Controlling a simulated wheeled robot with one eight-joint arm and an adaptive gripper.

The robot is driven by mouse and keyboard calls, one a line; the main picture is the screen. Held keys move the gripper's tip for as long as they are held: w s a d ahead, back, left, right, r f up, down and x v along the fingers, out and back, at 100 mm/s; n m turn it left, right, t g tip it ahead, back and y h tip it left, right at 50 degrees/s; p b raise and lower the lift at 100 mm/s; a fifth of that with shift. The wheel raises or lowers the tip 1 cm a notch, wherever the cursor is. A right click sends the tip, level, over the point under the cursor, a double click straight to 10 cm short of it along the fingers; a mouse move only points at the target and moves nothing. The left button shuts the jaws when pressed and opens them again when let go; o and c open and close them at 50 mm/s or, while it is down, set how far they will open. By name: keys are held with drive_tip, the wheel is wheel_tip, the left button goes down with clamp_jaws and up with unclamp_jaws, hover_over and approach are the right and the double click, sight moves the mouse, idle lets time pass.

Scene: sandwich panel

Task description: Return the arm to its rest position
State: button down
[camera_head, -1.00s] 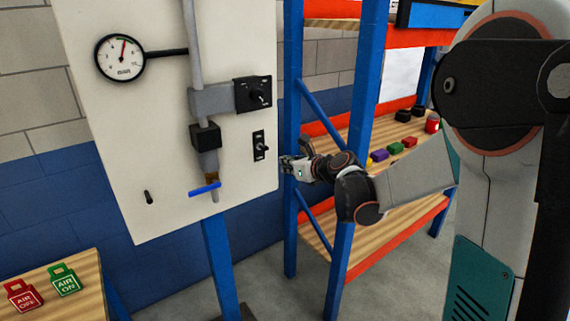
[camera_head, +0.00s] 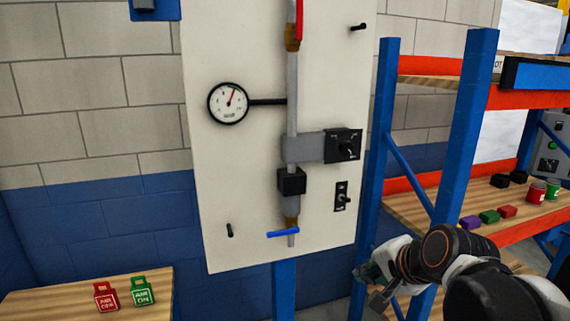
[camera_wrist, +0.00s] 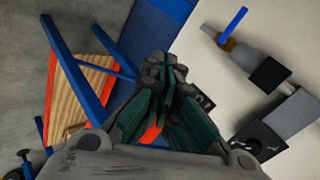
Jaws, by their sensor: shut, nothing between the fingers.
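My gripper (camera_head: 374,284) is at the lower right of the head view, in front of the shelf post and just right of the panel's lower edge. It is apart from the panel. In the wrist view its fingers (camera_wrist: 172,82) are together with nothing between them. My arm reaches in from the lower right corner. The white sandwich panel (camera_head: 245,170) carries a gauge (camera_head: 228,102), a pipe with a blue lever (camera_head: 283,233), a black knob box (camera_head: 343,145) and a small switch (camera_head: 342,196). The blue lever also shows in the wrist view (camera_wrist: 236,20).
A blue-posted shelf (camera_head: 466,130) with orange beams stands close at the right, with coloured blocks and cans on its board. A wooden table (camera_head: 60,305) at the lower left holds a red tag (camera_head: 105,297) and a green tag (camera_head: 142,291). The space between table and panel is free.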

drive_tip(key=s+d+f+n+g+h, duration=0.1)
drive_tip(key=s+n, duration=0.4)
drive_tip(key=s, duration=0.1)
drive_tip(key=s+d+f+n+h, duration=0.1)
drive_tip(key=s+d+f+n, duration=0.1)
drive_tip(key=s+n, duration=0.4)
drive_tip(key=shift+s+f+g+h, duration=0.3)
drive_tip(key=shift+s+g, duration=0.1)
drive_tip(key=shift+s, duration=0.4)
drive_tip(key=shift+a, duration=0.1)
